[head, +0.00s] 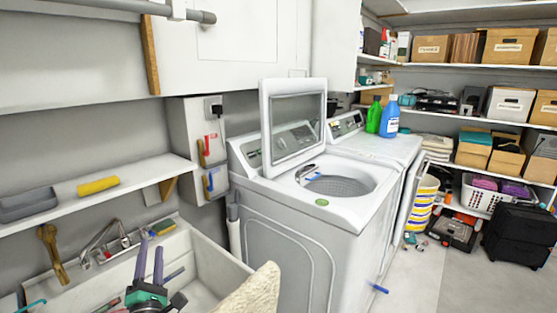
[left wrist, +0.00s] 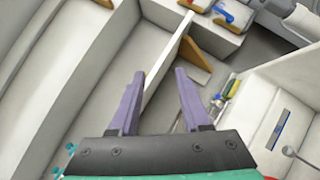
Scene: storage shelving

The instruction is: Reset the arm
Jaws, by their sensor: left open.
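My left gripper (head: 149,248) is at the bottom left of the head view, over the white sink (head: 215,266). Its two purple fingers point up and stand apart, with nothing between them. In the left wrist view the same gripper (left wrist: 160,76) is open and empty, and its fingers point toward the wall shelf and its wooden bracket (left wrist: 190,66). The rest of my left arm is mostly out of the head view. My right gripper shows in neither view.
A wall shelf (head: 130,180) holds a yellow roll (head: 98,185) and a grey tray (head: 28,204). A faucet (head: 98,243) stands at the sink's back. The washer (head: 290,215) has its lid (head: 293,122) raised. Boxes fill shelves at right; floor (head: 420,280) is partly clear.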

